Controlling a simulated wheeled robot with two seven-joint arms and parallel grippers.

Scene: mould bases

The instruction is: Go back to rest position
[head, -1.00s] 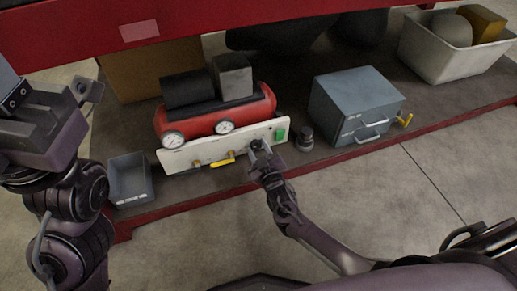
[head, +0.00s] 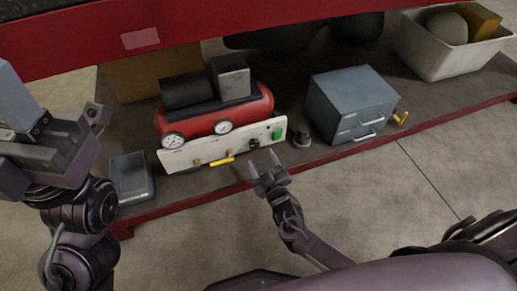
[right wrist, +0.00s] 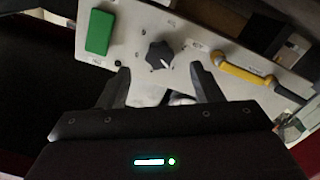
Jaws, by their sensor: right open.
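My right gripper (head: 262,163) is open and empty, in front of the white panel (head: 195,156) of the red compressor (head: 216,119). Its two fingers point at the panel and stand apart from the black knob (head: 254,143). In the right wrist view, the open fingers (right wrist: 160,72) frame the area just below the knob (right wrist: 160,55), with nothing between them. My left gripper (head: 45,155) is at the left edge of the head view, partly cut off; its jaws do not show clearly.
The panel also bears a green switch (head: 277,134) and a yellow handle (head: 221,161). A grey bin (head: 131,178) stands left of it, a grey-blue drawer cabinet (head: 352,100) right. A small dark round object (head: 302,135) sits between. The floor in front (head: 400,200) is clear.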

